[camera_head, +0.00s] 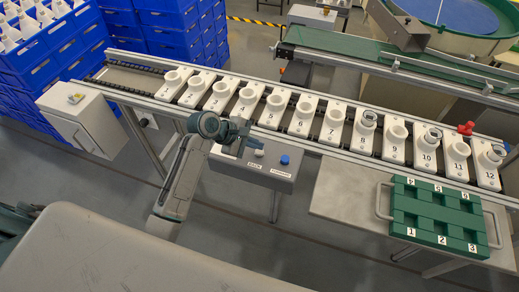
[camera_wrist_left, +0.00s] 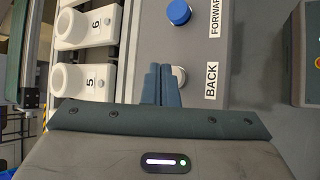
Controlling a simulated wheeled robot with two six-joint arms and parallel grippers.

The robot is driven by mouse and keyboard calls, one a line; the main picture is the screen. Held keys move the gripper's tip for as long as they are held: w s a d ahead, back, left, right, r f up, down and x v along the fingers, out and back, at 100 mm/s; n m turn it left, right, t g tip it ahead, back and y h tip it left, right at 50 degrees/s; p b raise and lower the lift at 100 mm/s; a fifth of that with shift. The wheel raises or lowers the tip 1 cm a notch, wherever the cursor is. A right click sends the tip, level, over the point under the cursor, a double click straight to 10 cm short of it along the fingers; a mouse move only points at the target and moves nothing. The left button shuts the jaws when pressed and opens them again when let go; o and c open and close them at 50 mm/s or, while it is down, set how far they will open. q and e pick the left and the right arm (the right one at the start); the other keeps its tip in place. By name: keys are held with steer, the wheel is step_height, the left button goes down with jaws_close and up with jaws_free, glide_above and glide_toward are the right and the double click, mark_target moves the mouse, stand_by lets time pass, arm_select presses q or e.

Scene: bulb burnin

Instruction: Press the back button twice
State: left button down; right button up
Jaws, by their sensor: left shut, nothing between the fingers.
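The grey control box (camera_head: 270,174) carries a white button (camera_head: 259,153) by the BACK label and a blue button (camera_head: 285,160). In the left wrist view the white back button (camera_wrist_left: 179,76) is partly hidden behind my fingers. The BACK label (camera_wrist_left: 211,80) lies beside it, and the blue button (camera_wrist_left: 178,12) is by the FORWARD label (camera_wrist_left: 214,18). My left gripper (camera_head: 244,146) is shut and empty, its tips (camera_wrist_left: 161,72) close beside the back button. I cannot tell whether they touch it. My right gripper is not in view.
A conveyor with numbered white sockets (camera_head: 274,108) runs behind the box; some sockets hold bulbs. A green tray (camera_head: 438,238) sits on a grey table (camera_head: 340,190) to the right. A white cabinet (camera_head: 85,125) and blue crates (camera_head: 180,30) stand at the left.

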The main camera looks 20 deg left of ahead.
mark_target(256, 151)
arm_select(q)
steer(key=shift+f, duration=0.2)
steer(key=shift+f, duration=0.5)
stand_by(0.7)
steer(key=shift+r+p, duration=0.95)
steer(key=shift+p, duration=0.7)
step_height(256, 151, up, 5)
steer(key=p, duration=0.6)
steer(key=shift+r+p, duration=0.1)
steer(key=shift+p, duration=0.2)
